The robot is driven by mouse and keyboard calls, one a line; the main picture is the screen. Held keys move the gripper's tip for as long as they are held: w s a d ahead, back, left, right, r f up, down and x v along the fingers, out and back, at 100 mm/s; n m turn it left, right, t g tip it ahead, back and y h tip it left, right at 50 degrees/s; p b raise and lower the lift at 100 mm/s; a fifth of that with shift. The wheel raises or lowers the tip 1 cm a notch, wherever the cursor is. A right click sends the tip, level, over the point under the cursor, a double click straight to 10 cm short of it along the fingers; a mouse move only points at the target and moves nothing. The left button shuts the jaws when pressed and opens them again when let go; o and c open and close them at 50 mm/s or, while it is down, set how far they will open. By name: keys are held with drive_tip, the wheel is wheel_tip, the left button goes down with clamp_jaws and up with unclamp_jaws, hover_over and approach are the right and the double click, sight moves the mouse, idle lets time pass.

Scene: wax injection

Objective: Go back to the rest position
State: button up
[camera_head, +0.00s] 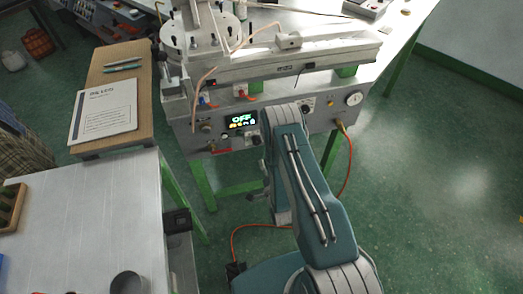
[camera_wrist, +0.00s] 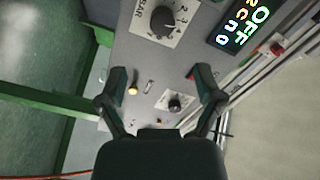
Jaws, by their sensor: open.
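My gripper (camera_wrist: 160,88) is open and empty in the wrist view. Its two fingers are spread in front of the grey control panel (camera_wrist: 135,55) of the wax injection machine. A dark knob (camera_wrist: 176,104) and a small yellow-lit button (camera_wrist: 133,89) show between the fingers. A larger BAR knob (camera_wrist: 163,20) and a display reading OFF (camera_wrist: 250,22) are above. In the head view my arm reaches forward to the machine (camera_head: 290,70), and the lit display (camera_head: 242,120) shows just left of it. The fingertips are hidden in the head view.
A metal table (camera_head: 90,215) stands at the left, with a cup (camera_head: 127,283) near its front. A cardboard-coloured board (camera_head: 130,70) behind it holds a paper sheet (camera_head: 103,110) and pens. An orange hose (camera_head: 348,165) hangs from the machine. The green floor (camera_head: 440,180) at the right is clear.

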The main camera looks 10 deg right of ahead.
drive_tip(key=w+r+n+g, duration=0.1)
drive_tip(key=w+r, duration=0.2)
drive_tip(key=r, duration=0.2)
drive_tip(key=w+r+n+g, duration=0.1)
drive_tip(key=w+r, duration=0.2)
drive_tip(key=r, duration=0.1)
drive_tip(key=w+r+n+g, duration=0.1)
drive_tip(key=w+r, duration=0.2)
drive_tip(key=r, duration=0.2)
drive_tip(key=shift+w+r, duration=0.15)
drive_tip(key=shift+r, duration=0.15)
wheel_tip(320, 180, up, 14)
drive_tip(key=s+n+g, duration=0.3)
drive_tip(key=s+r+n+g, duration=0.3)
drive_tip(key=s+r, duration=0.8)
drive_tip(key=s+r+n+g, duration=0.1)
drive_tip(key=s+r, duration=0.1)
drive_tip(key=s, duration=0.8)
drive_tip(key=s+r+n+g, duration=0.2)
drive_tip(key=s, duration=0.8)
drive_tip(key=shift+a+r+n, duration=0.25)
drive_tip(key=shift+r+n, duration=0.05)
drive_tip(key=shift+r, duration=0.05)
